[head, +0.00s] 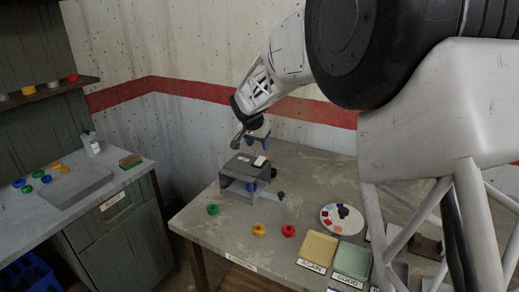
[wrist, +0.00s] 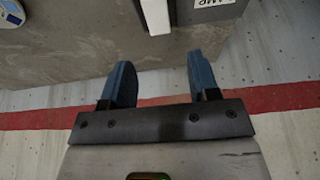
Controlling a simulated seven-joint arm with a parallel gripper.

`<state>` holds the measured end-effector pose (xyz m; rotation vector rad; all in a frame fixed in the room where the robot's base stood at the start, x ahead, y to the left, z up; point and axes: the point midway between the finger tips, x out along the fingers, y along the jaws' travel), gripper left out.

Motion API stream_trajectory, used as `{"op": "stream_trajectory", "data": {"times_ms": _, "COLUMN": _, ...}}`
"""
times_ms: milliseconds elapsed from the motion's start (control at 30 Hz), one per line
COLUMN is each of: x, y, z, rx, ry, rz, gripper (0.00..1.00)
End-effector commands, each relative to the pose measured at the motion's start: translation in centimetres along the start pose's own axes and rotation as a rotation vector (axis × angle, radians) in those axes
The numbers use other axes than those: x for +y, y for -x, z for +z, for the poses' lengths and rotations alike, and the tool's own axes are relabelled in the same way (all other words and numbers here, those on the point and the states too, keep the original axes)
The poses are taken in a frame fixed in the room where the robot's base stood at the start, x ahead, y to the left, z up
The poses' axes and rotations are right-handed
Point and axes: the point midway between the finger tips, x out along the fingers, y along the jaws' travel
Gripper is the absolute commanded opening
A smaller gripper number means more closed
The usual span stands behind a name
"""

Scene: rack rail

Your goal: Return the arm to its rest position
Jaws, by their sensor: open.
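My gripper (head: 258,142) hangs above the back of a grey box-like fixture (head: 237,186) on the table, with its blue fingers pointing down. In the wrist view my gripper (wrist: 160,80) has its two blue fingers spread apart, with nothing between them. The labelled grey fixture (wrist: 205,12) shows at the top of the wrist view, apart from the fingers. A blue piece (head: 250,187) sits at the fixture's front, beside a rail that ends in a dark knob (head: 281,196).
Green (head: 212,210), yellow (head: 259,230) and red (head: 288,231) pieces lie along the table's front. A round white dial (head: 341,218) and yellow (head: 317,248) and green (head: 352,260) trays stand to the right. The wall with a red stripe (head: 195,90) is behind; a side counter (head: 115,185) is left.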

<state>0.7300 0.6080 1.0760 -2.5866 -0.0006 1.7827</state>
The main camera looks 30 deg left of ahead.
Motion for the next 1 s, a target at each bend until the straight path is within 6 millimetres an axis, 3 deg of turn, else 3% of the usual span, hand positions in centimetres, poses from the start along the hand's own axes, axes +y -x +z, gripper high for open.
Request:
{"op": "stream_trajectory", "data": {"times_ms": 200, "x": 0.0, "y": 0.9, "z": 0.1, "rx": -0.001, "ry": 0.000, "rz": 0.001, "gripper": 0.55}}
{"op": "stream_trajectory", "data": {"times_ms": 767, "x": 0.2, "y": 1.0, "z": 0.0, "rx": -0.001, "ry": -0.001, "rz": 0.001, "gripper": 0.55}}
{"op": "stream_trajectory", "data": {"times_ms": 1000, "x": 3.1, "y": 2.2, "z": -0.5, "rx": -0.006, "ry": -0.003, "rz": 0.005, "gripper": 0.55}}
